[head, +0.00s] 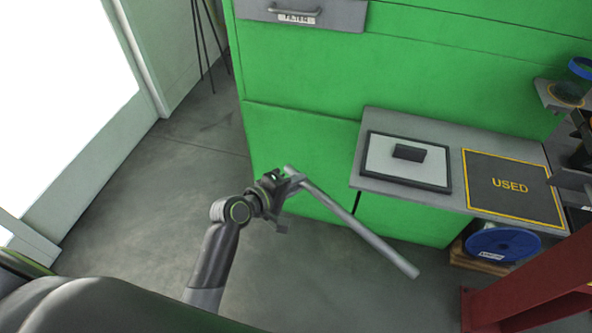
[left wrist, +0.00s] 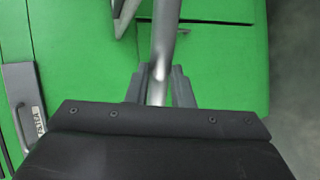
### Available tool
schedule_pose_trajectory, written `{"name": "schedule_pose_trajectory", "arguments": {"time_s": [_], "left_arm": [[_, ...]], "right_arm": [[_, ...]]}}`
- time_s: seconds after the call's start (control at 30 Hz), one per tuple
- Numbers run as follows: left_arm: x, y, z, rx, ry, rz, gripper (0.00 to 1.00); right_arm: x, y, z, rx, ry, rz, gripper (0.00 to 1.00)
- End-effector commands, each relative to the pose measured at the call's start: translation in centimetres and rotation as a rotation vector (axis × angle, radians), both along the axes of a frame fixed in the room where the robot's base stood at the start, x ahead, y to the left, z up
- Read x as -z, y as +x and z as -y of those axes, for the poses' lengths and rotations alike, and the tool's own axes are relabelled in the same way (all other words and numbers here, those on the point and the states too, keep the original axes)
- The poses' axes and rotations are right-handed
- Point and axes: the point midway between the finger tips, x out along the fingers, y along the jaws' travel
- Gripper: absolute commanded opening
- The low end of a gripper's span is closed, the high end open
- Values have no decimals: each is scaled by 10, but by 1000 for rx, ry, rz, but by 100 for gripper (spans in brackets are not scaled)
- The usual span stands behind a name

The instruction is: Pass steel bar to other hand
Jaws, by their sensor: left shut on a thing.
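The steel bar (head: 360,229) is a long grey rod. In the head view it slants from my left gripper down to the right, in front of the green cabinet and the shelf. My left gripper (head: 289,181) is shut on the bar close to its upper left end. In the left wrist view the bar (left wrist: 164,45) runs upward from between the two fingers (left wrist: 160,86). The bar's far right end hangs free over the floor. My right gripper does not show in either view.
A grey shelf (head: 365,184) on the green cabinet (head: 330,75) holds a framed tray (head: 380,160) with a dark block and a black mat marked USED (head: 510,187). A blue spool (head: 503,244) sits below. A red beam (head: 530,285) stands at lower right. Floor at left is clear.

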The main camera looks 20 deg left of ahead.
Motion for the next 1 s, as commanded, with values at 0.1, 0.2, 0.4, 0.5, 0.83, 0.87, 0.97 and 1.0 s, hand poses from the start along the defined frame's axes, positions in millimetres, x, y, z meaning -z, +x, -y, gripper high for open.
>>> {"name": "schedule_pose_trajectory", "arguments": {"time_s": [0.1,0.2,0.4,0.5,0.83,0.87,0.97,1.0], "left_arm": [[19,0,1,-2,-7,-1,0],[31,1,1,0,-7,2,0],[39,0,2,7,-7,4,0],[30,-1,7,29,-7,6,0],[-33,-18,39,196,-7,10,0],[-39,-20,42,213,-7,9,0],[-59,-26,53,271,-5,9,0],[-69,-28,58,294,-5,11,0]], "right_arm": [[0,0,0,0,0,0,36],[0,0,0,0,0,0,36],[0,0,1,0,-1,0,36],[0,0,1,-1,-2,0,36],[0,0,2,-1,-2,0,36],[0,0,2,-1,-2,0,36],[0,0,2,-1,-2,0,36],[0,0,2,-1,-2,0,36]]}}
